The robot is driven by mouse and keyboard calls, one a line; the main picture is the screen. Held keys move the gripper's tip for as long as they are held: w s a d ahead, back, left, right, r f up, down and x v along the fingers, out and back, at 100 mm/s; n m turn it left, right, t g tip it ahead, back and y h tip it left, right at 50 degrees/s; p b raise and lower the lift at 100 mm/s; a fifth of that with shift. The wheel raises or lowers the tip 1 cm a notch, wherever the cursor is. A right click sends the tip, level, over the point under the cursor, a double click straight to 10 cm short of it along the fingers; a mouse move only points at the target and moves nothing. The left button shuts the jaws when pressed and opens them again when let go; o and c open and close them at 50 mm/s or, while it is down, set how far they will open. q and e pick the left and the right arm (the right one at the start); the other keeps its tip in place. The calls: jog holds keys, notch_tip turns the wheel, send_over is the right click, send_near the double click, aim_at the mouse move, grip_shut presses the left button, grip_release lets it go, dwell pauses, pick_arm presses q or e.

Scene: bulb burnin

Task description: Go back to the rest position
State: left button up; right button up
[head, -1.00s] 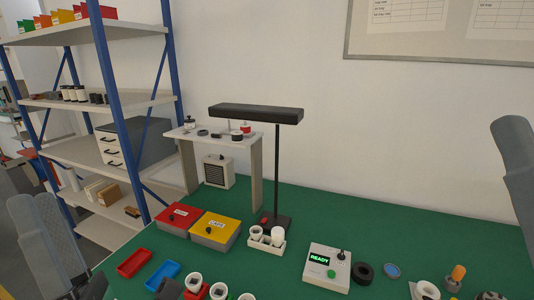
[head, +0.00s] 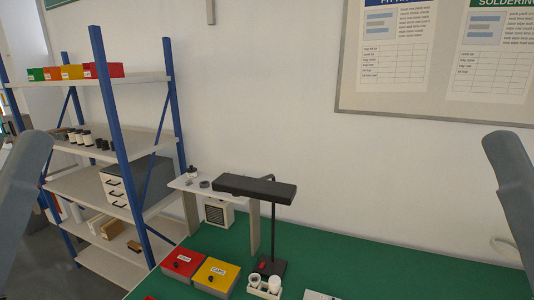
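My two arms show as grey links at the left and right edges of the head view. Neither gripper is in the picture. The green bench (head: 330,264) fills the lower middle. On it stand a red lidded box (head: 183,262), a yellow lidded box (head: 215,274) and a black lamp (head: 255,187) on a dark base. A white holder (head: 263,291) with white cups sits in front of the lamp base. A white device (head: 318,296) is cut off by the bottom edge.
A blue and white shelf rack (head: 125,120) with coloured bins (head: 70,72) stands at the left. A small raised shelf (head: 185,185) stands behind the boxes. A board with posters (head: 430,60) hangs on the wall. The bench at the right looks clear.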

pick_arm(q)
notch_tip(320, 180, up, 20)
jog(key=p, duration=1.5)
jog(key=shift+f+p, duration=0.15)
jog(key=shift+p, duration=0.15)
pick_arm(e)
notch_tip(320, 180, up, 20)
jog(key=shift+f, duration=0.2)
